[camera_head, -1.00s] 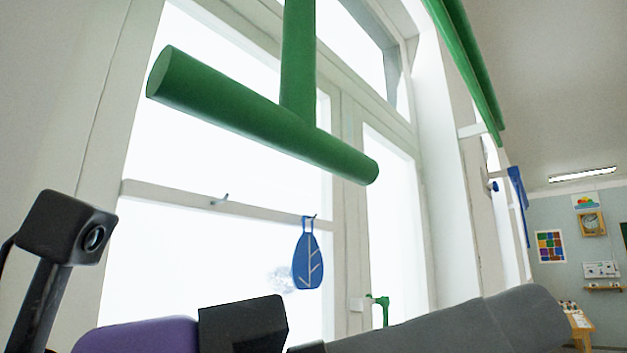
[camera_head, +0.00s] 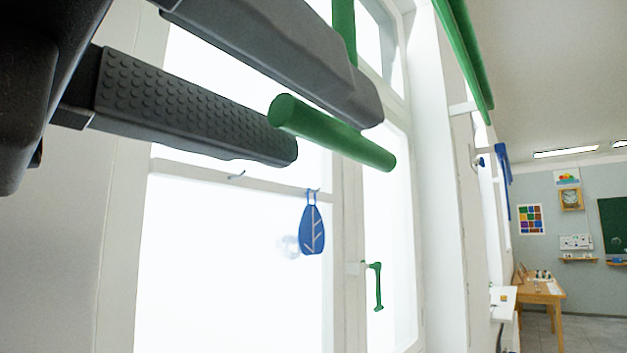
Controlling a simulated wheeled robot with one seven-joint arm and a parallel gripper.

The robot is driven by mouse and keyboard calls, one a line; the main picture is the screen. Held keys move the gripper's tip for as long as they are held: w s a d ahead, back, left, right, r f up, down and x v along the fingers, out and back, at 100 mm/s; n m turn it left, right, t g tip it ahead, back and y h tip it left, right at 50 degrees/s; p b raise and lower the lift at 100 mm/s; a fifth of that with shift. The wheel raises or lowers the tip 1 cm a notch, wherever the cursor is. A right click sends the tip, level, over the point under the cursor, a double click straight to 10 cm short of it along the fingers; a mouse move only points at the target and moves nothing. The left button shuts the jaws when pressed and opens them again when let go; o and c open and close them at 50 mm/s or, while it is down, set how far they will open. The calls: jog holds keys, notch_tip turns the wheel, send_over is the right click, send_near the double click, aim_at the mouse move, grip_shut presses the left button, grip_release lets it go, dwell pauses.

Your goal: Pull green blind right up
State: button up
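A green T-shaped handle hangs in front of the window, with a thick crossbar (camera_head: 350,147) and an upright stem (camera_head: 344,25). My gripper (camera_head: 332,130) reaches in from the upper left with its two dark fingers apart. The upper finger passes in front of the stem and hides where it meets the crossbar. The crossbar's left end overlaps the lower finger's tip, so the bar appears to lie between the fingertips. I cannot tell whether either finger touches it. The blind itself is not clearly visible.
Long green bars (camera_head: 468,60) run along the upper right by the wall. A blue leaf ornament (camera_head: 311,230) hangs on the window, with a green window handle (camera_head: 376,285) to its right. A wooden table (camera_head: 540,293) stands at the far right.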

aim_at(346, 141)
jog(key=shift+p+x, duration=0.35)
jog(key=shift+x, duration=2.2)
grip_shut()
jog(key=shift+a, duration=0.1)
